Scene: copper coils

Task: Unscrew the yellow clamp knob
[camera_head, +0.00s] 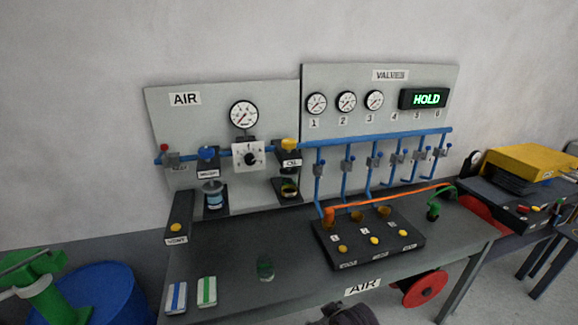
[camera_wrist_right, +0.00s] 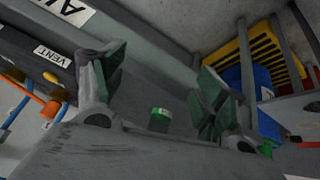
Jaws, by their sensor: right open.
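A yellow knob (camera_head: 289,145) tops the dark OIL unit on the AIR panel, with a bowl in a black bracket (camera_head: 289,188) below it. Other yellow knobs or buttons sit on the black box (camera_head: 375,240) and on the VENT box (camera_head: 176,228); I cannot tell for sure which is the clamp knob. Part of my right arm shows at the bottom edge of the head view. In the right wrist view my right gripper (camera_wrist_right: 160,90) is open and empty, its fingers wide apart, with a small green-topped cylinder (camera_wrist_right: 160,118) showing between them. My left gripper is out of view.
On the bench lie blue-striped (camera_head: 176,297) and green-striped (camera_head: 207,291) blocks and a dark green cylinder (camera_head: 265,268). An orange hose (camera_head: 390,197) crosses above the black box. Blue pipes with valves stand behind. The bench front centre is mostly clear.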

